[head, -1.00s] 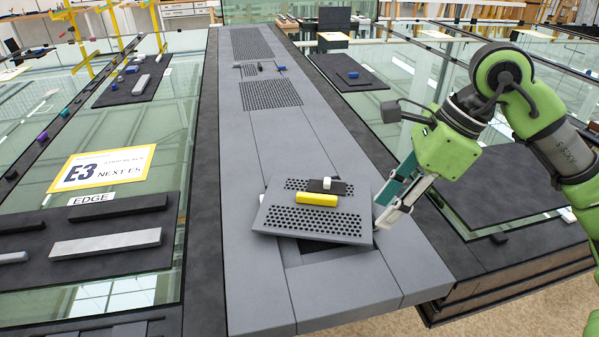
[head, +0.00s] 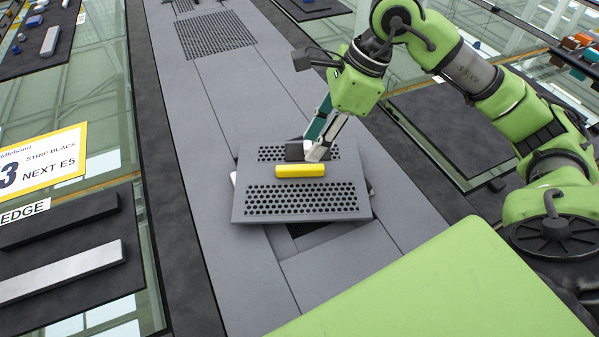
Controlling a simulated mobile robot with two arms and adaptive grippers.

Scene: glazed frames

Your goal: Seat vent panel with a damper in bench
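The grey perforated vent panel (head: 300,214) lies skewed across a dark rectangular opening (head: 306,229) in the grey bench (head: 235,245). Part of the opening shows at the panel's near edge; the rest is hidden. My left gripper is not in view.
A second perforated grille (head: 216,36) lies further back in the bench. At left are a yellow-edged sign (head: 52,160) and a dark mat (head: 75,280) with a pale bar (head: 62,272). The bench strip between the grilles is clear.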

